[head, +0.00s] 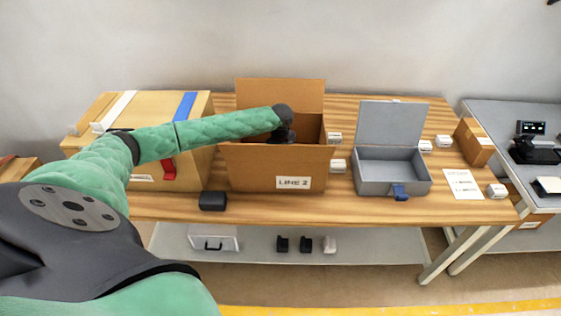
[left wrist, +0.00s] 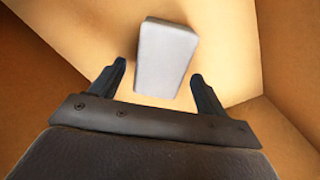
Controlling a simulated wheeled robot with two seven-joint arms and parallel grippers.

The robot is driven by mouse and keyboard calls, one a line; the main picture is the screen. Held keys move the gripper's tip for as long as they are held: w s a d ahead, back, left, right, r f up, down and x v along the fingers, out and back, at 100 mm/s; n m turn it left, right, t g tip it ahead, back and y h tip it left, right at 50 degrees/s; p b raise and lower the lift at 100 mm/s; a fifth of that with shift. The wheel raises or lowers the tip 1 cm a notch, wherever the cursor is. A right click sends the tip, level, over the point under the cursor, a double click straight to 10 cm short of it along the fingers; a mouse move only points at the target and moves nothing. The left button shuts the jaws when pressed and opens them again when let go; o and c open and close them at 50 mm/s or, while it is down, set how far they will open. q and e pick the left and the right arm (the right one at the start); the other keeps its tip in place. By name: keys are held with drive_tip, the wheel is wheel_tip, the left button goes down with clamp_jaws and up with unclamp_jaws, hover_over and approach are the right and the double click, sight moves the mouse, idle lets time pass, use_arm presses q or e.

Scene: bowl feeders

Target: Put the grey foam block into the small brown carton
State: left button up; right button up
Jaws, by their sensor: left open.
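The light grey block (left wrist: 166,58) lies inside a brown carton in the left wrist view. My left gripper (left wrist: 158,72) is open around its near end, with a gap on each side. In the head view my left arm reaches into the open brown carton marked LINE 2 (head: 240,176); its front wall and my wrist hide the fingers and the block. A smaller brown carton (head: 477,148) with a strip of tape stands at the table's right end; I cannot tell whether its top is open. My right gripper is not in view.
A large taped box (head: 190,165) stands left of the LINE 2 carton. A grey open-lidded box (head: 376,181) stands to its right. A dark block (head: 212,200) lies near the front edge. Small white items (head: 338,166) and a paper sheet (head: 462,184) lie on the table (head: 300,206).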

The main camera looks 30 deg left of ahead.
use_arm(q)
wheel_tip(320, 180, up, 3)
drive_tip(key=shift+r+b, duration=0.15)
drive_tip(key=shift+b, duration=0.45)
wheel_tip(320, 180, up, 7)
drive_tip(key=b, duration=0.1)
drive_tip(key=shift+b, duration=0.4)
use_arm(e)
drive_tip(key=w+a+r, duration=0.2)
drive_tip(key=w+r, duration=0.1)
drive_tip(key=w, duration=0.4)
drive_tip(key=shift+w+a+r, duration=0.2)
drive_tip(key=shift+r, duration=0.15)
